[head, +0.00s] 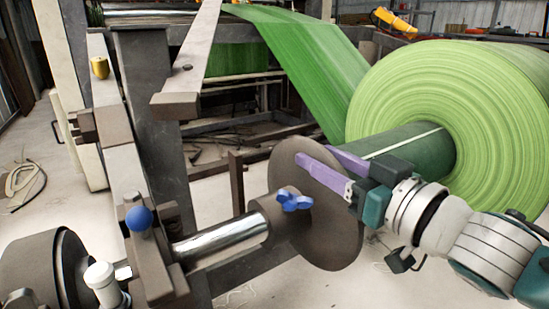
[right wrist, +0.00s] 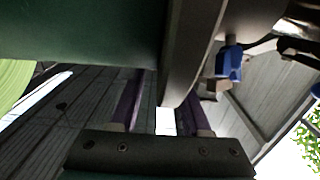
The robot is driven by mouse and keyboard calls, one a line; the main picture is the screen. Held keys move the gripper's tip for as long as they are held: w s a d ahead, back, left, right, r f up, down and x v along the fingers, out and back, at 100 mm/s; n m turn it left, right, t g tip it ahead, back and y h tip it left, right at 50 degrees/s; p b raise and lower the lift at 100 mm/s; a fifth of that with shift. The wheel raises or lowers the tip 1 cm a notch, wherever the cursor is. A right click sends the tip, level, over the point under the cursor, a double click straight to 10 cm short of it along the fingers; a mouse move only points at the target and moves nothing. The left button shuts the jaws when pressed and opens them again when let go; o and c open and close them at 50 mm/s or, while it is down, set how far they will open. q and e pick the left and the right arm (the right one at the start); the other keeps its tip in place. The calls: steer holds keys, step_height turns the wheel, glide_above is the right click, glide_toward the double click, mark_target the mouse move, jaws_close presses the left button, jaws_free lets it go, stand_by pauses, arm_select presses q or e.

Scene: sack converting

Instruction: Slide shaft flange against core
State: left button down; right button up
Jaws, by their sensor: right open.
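The brown disc of the shaft flange (head: 337,235) stands on the chrome shaft (head: 222,243), with a blue star knob (head: 294,200) on its hub. The dark green core (head: 418,148) sticks out of the green roll toward the disc. My right gripper (head: 322,158) is open, one purple finger on each side of the disc's rim. In the right wrist view the flange (right wrist: 188,50) shows edge-on between the fingers, close to the core (right wrist: 80,30). The fingers partly hide the core's end, and I cannot tell whether flange and core touch. My left gripper is not in view.
The big green roll (head: 455,105) fills the right side, its web running up to the machine. A steel frame post (head: 150,120) and a bearing block with a blue ball knob (head: 139,218) stand at left. Bare floor shows below the disc.

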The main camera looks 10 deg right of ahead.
steer(key=shift+s+d+r+p, duration=0.1)
steer(key=shift+s+d+p, duration=0.1)
steer(key=shift+s+p, duration=0.25)
steer(key=p+v, duration=0.2)
steer(key=v, duration=0.5)
steer(key=shift+s+d+p, duration=0.1)
steer(key=shift+s+p, duration=0.2)
steer(key=shift+p, duration=0.1)
steer(key=shift+s+d, duration=0.25)
steer(key=shift+s, duration=0.4)
